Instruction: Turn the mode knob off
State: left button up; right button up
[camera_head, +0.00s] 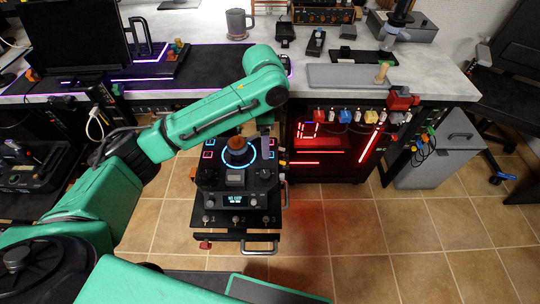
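A black control panel (236,215) stands in front of the desk. It carries a blue lit ring (255,150) around an orange-topped grey control (237,146), a small lit display (235,198) and several toggle switches along its front. I cannot tell which control is the mode knob. My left arm reaches in from the left and its green forearm crosses over the panel's back. My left gripper is largely hidden behind the arm's end; a grey part (265,131) shows below it, and its opening cannot be made out. My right gripper is not in view.
The desk (455,82) runs across the back with a monitor (75,35), a mug (237,24) and a grey tray (345,76). A red-lit cabinet (335,150) is right of the panel. A grey bin (440,155) stands farther right. The tiled floor at the right front is clear.

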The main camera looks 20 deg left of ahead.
pick_arm(q)
jog(key=b, duration=0.1)
send_over(265, 174)
notch_tip(265, 174, down, 5)
notch_tip(265, 174, down, 8)
jog(key=shift+w+r+b, duration=0.1)
jog(key=shift+b, duration=0.75)
jog(key=shift+f, duration=0.65)
jog(key=shift+r, duration=0.1)
grip_shut()
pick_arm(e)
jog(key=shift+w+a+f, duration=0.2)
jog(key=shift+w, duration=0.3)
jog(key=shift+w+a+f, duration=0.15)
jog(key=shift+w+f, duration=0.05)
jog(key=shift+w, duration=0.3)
